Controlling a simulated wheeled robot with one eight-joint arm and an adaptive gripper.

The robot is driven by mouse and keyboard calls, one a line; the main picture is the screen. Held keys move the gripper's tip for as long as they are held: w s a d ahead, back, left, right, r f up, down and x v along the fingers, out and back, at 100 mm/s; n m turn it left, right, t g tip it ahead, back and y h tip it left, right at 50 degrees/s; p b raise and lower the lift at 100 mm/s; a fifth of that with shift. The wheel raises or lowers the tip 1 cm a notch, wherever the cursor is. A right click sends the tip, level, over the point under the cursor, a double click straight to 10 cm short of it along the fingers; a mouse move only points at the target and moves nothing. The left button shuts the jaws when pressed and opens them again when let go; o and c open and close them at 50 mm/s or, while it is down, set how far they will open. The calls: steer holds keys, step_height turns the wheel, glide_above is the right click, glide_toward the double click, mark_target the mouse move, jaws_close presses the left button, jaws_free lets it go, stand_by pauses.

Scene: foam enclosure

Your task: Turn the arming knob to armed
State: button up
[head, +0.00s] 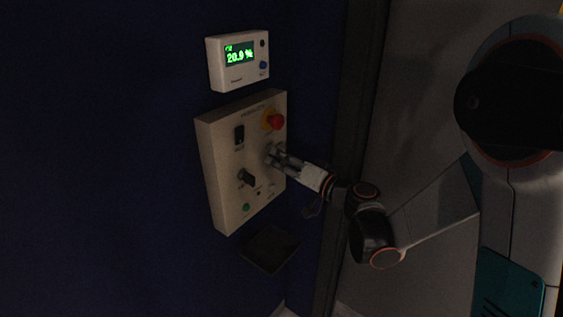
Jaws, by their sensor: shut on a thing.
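A beige control panel (230,215) is mounted on the dark blue wall. My gripper (271,154) reaches in from the right and is at the panel's right half, below the red button. It is shut on a small control there, seemingly the arming knob, which the fingers mostly hide. I cannot make out the knob's pointer or setting, and the panel labels are too small to read. A second, black knob (246,178) with a lever-like grip sits free on the panel, to the left of and below my gripper.
A red mushroom button (276,122) on a yellow base sits just above my gripper. A black switch (239,135) and a green button (246,207) are also on the panel. A white meter (218,72) reading about 20.9 % hangs above; a dark tray (270,249) is below.

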steer(key=m, duration=0.5)
steer(key=shift+r+m+g, duration=0.1)
steer(key=shift+m+g, duration=0.2)
steer(key=shift+g, duration=0.1)
steer(key=m, duration=0.5)
steer(key=shift+d+m+g, duration=0.1)
steer(key=shift+m+g, duration=0.2)
stand_by(0.3)
steer(key=o, duration=1.1)
